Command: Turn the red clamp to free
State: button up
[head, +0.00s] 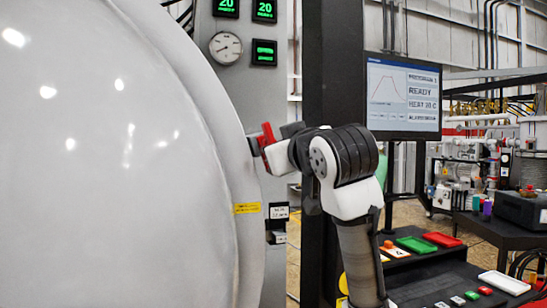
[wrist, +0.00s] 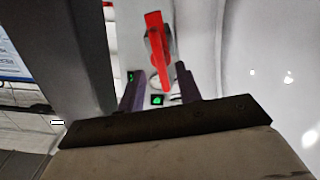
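The red clamp (head: 268,132) is at the right rim of the large pale furnace door (head: 120,150) in the head view. My arm reaches up to it from the right, and the wrist partly covers the area. In the wrist view the clamp's red handle (wrist: 156,40) stands nearly upright, leaning slightly. Its lower end lies between the fingertips of my gripper (wrist: 161,82). The fingers are apart, with gaps visible beside the handle, so the gripper looks open around it. Contact with either finger cannot be made out.
A dark column (head: 342,75) stands just behind my arm, with a monitor (head: 403,95) beside it. A grey panel with a gauge (head: 226,47) is above the clamp. A bench with red (head: 441,239) and green (head: 417,244) trays lies lower right.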

jog(key=b+v, duration=0.1)
jog(key=v, duration=0.5)
dwell(0.4)
